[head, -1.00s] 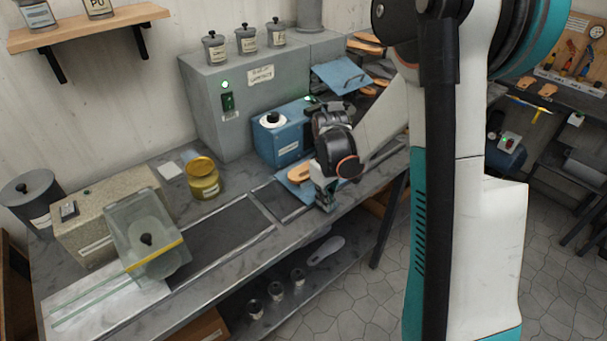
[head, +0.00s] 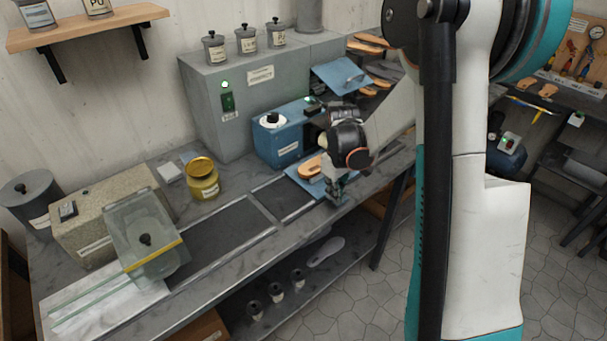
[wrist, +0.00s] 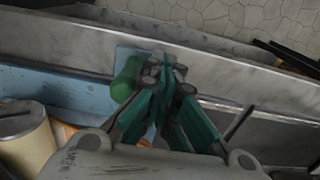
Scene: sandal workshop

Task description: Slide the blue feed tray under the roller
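The blue feed tray (head: 293,172) lies flat on the bench, in front of the blue machine (head: 285,140), with a tan sole (head: 310,167) on it. My gripper (head: 337,196) is low at the tray's right front end. In the wrist view its teal fingers (wrist: 165,72) are drawn together over the tray's edge, beside a green grip (wrist: 127,80). They appear shut on the tray, though the exact contact is hidden. I cannot make out the roller clearly in the head view; my wrist covers that area.
A pale cylinder (wrist: 25,145) shows at the wrist view's lower left. A yellow tin (head: 203,183) and a glass-covered unit (head: 145,240) stand further left on the bench. The bench's front edge (head: 255,243) runs close to my gripper. Dark bench surface (head: 215,238) left of the tray is clear.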

